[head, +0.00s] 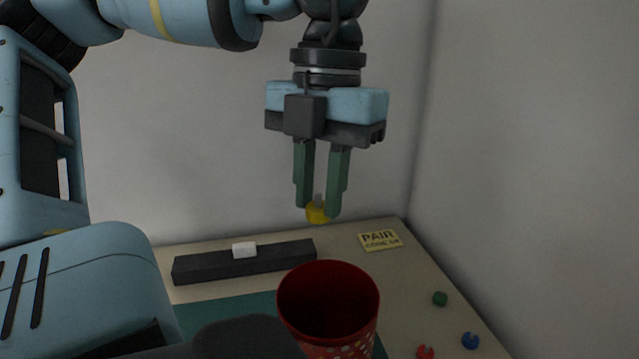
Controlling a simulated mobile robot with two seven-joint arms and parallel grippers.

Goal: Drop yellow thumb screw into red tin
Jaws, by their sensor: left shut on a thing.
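The yellow thumb screw (316,213) is between the green fingertips of my left gripper (318,205). The gripper is shut on it and points down, with the screw held in the air. The red tin (330,343) stands at the front of the table, its open mouth facing up. In the head view the screw appears above the tin's far rim. I cannot tell whether it is directly over the mouth. The tin's inside is dark and its bottom is hidden. My right gripper is not in view.
A dark long block (215,268) with a white piece (244,250) on it lies at the back. A yellow sign (380,240) lies at the back right. Green (440,298), blue (470,340) and red (426,352) small pieces lie right of the tin. Walls stand behind and right.

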